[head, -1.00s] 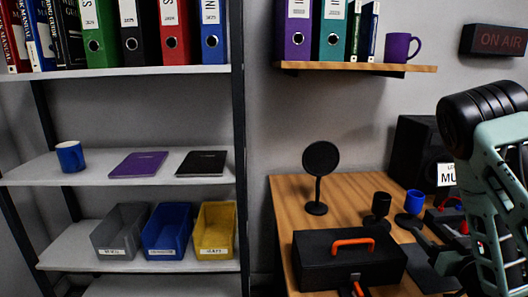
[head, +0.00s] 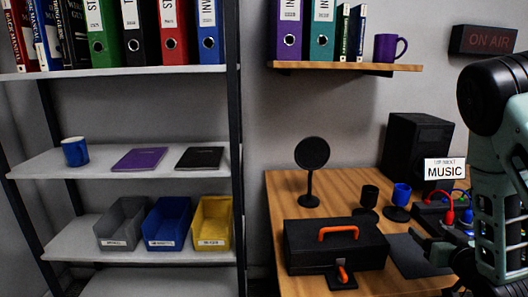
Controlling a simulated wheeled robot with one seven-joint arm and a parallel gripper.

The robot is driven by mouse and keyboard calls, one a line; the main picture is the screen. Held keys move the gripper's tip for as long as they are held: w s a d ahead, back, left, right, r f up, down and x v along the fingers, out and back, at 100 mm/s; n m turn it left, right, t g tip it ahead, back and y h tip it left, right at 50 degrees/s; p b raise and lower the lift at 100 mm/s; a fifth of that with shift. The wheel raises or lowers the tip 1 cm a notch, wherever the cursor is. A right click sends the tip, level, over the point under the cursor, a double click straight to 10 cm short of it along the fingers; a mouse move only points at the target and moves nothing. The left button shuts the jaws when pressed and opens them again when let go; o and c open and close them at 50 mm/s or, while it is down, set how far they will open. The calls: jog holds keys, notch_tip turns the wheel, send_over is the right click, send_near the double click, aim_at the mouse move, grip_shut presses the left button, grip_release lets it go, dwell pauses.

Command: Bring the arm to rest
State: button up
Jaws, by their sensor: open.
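My arm stands at the right edge of the head view, with its pale green links upright and its black joint at the top. My gripper (head: 440,256) shows as dark fingers low at the right, in front of the desk's right part. It is open, and I see nothing held between its fingers. Part of it is hidden behind my arm and the picture edge.
The wooden desk (head: 284,208) holds a black toolbox (head: 325,247), a round black microphone (head: 312,153), two cup-like holders, a speaker (head: 414,145) and a MUSIC sign (head: 444,170). Red (head: 448,213) and blue cables sit beside my arm. A shelf rack (head: 238,130) stands left.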

jog(key=s+a+r+g, duration=0.3)
jog(key=s+a+g, duration=0.2)
jog(key=s+g, duration=0.25)
jog(key=s+a+r+g, duration=0.2)
jog(key=s+a+g, duration=0.4)
jog(key=s, duration=0.2)
jog(key=s+a+r+n+g+y+p, duration=0.1)
jog(key=s+a+r+n+p, duration=0.7)
jog(key=a, duration=1)
jog(key=s+r+g+p, duration=0.1)
jog(key=s+r+p, duration=0.2)
jog(key=s+r, duration=0.2)
jog(key=shift+s+r, duration=0.4)
jog(key=shift+s, duration=0.05)
jog(key=shift+d, duration=0.1)
